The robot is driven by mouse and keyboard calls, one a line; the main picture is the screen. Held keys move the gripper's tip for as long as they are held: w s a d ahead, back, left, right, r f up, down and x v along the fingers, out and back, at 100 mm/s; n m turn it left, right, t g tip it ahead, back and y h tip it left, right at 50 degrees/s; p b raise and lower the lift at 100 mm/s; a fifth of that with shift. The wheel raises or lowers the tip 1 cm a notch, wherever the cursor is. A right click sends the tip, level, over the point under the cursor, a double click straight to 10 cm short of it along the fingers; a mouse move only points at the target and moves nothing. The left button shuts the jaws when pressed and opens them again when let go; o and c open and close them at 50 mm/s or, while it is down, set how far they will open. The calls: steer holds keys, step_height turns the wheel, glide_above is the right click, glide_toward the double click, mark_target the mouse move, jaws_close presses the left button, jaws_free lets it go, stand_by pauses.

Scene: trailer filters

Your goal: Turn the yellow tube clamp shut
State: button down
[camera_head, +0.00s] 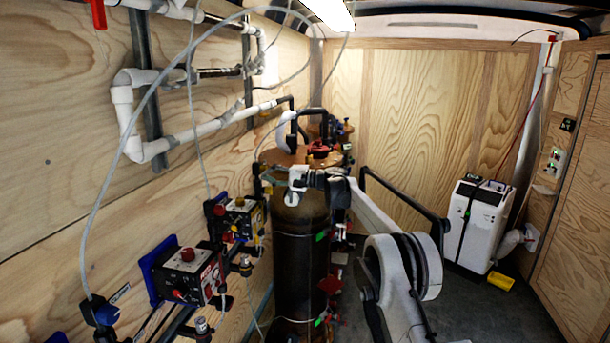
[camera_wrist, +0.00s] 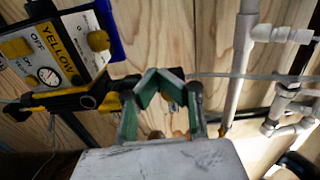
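In the wrist view, the green-padded fingers of my gripper (camera_wrist: 154,76) angle inward and their tips appear to meet, with nothing clearly held between them. A box labelled YELLOW (camera_wrist: 55,48) is at the upper left. A yellow knob (camera_wrist: 98,41) and a yellow part (camera_wrist: 110,101) by a black fitting lie just left of my fingers. I cannot tell which yellow part is the clamp. In the head view, my gripper (camera_head: 266,176) is just above and right of the yellow-fronted box (camera_head: 242,219). Its fingertips are small and unclear there.
A dark cylinder tank (camera_head: 298,250) stands beside the boxes. Another box (camera_head: 190,272) is at the lower left. White pipes (camera_head: 180,138) run along the wooden wall. A clear hose (camera_head: 98,212) arcs down on the left. A white machine (camera_head: 473,223) stands at the right.

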steer(key=shift+r+b, duration=0.3)
steer(key=shift+r, duration=0.25)
steer(key=shift+r, duration=0.6)
stand_by(0.5)
steer(key=b+v, duration=0.2)
steer(key=v, duration=0.4)
steer(key=shift+s+r, duration=0.15)
steer(key=shift+s, duration=0.2)
